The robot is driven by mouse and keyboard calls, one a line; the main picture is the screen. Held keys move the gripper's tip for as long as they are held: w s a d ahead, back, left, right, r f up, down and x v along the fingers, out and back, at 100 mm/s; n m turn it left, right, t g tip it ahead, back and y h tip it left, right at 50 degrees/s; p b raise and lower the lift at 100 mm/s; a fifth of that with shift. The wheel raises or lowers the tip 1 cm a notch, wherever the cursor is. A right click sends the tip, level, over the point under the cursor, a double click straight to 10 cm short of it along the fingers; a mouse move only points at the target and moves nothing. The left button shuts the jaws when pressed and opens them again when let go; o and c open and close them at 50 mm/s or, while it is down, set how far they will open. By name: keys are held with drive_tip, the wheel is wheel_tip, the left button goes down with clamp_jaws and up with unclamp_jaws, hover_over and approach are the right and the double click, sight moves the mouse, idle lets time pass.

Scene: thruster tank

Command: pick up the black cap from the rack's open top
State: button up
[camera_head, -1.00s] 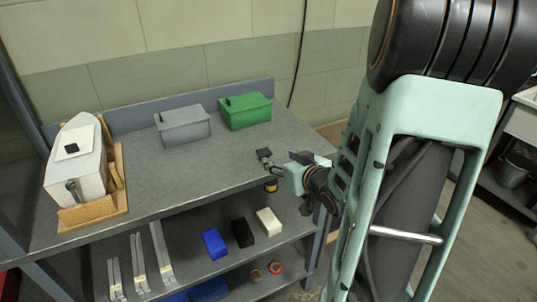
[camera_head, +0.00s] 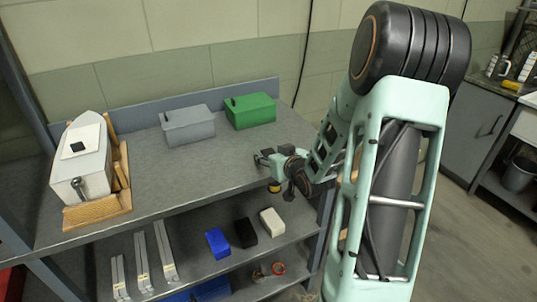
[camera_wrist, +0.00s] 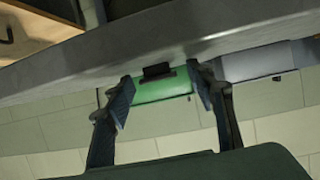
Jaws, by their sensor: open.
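The grey rack (camera_head: 205,172) has an open top surface. Several small black pieces show there, and I cannot tell surely which is the black cap. One flat black piece (camera_head: 77,146) lies on a white pad on the pale hull-shaped body (camera_head: 80,180) at the left. Another dark piece (camera_head: 231,101) is at the green box (camera_head: 252,112), and one (camera_head: 166,115) is at the grey box (camera_head: 190,126). My gripper (camera_head: 263,158) is open and empty near the rack's right front edge. In the wrist view, the green box (camera_wrist: 165,90) and its dark piece (camera_wrist: 157,70) appear between the fingers, beyond them.
A wooden cradle (camera_head: 98,213) holds the hull-shaped body. The lower shelf carries a blue block (camera_head: 217,242), a black block (camera_head: 245,232), a white block (camera_head: 272,222) and upright pale plates (camera_head: 142,262). The middle of the top is clear. A back lip (camera_head: 137,121) borders it.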

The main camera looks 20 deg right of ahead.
drive_tip(key=c, duration=0.9)
drive_tip(key=shift+r, duration=0.1)
